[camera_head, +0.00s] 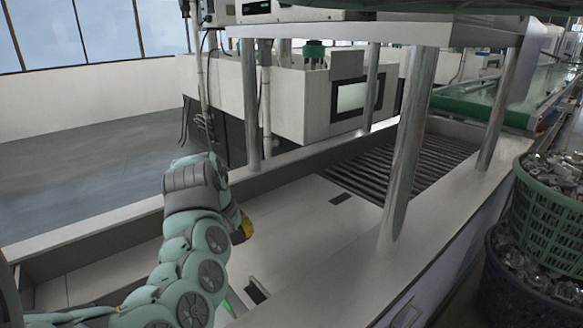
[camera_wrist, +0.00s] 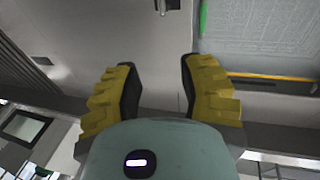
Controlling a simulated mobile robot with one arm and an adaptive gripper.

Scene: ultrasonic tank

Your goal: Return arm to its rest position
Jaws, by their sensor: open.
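My arm reaches in from the lower left in the head view, bent over the pale work surface (camera_head: 320,265) of the line. My gripper (camera_head: 244,228) shows there only as a bit of yellow, mostly hidden behind my wrist. In the wrist view my gripper (camera_wrist: 158,64) has its two yellow fingers with dark pads spread apart. Nothing is between them. A smooth grey surface lies beyond the fingertips.
Metal posts (camera_head: 408,150) hold up a shelf (camera_head: 340,30) right of my arm. White machines (camera_head: 300,100) stand behind. A roller section (camera_head: 400,165) leads to a green conveyor (camera_head: 500,95). A green basket (camera_head: 545,215) of metal parts is at right. Open floor (camera_head: 80,190) lies left.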

